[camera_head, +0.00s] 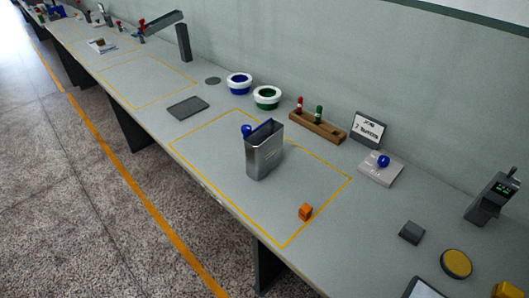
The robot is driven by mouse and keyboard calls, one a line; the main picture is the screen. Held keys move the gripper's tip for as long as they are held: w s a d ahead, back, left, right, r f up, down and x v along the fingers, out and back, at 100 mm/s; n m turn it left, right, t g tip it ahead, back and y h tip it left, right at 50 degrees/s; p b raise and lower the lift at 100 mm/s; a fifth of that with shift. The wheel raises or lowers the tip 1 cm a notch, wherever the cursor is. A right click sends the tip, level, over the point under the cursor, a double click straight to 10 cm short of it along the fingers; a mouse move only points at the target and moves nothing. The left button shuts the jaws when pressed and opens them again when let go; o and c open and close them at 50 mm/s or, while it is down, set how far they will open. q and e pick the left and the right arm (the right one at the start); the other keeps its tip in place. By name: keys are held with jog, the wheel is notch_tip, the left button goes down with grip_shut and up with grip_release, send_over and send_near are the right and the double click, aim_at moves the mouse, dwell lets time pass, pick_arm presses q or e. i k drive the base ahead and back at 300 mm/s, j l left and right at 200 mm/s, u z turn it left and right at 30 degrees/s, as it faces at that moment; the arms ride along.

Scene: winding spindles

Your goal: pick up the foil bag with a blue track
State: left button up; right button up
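The foil bag (262,155) stands upright on the long grey bench, inside a yellow taped rectangle. It is silver and shiny, and its top looks open. A blue strip runs along its upper edge, with a round blue knob (246,130) at the left end of the top. The bag's far side and most of its inside are hidden. Neither of my grippers is in view.
An orange block (305,212) lies in front right of the bag. Behind are blue (240,83) and green (267,97) ringed bowls, a wooden rack (317,126) and a sign (369,129). A dark flat pad (188,107) lies left. The taped area around the bag is mostly clear.

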aim_at(263, 148)
jog(key=z, duration=0.3)
jog(key=i+j+z, duration=0.15)
jog(key=j+z, duration=0.3)
jog(key=i+j+z, duration=0.1)
jog(key=j+z, duration=0.4)
jog(key=l, duration=0.15)
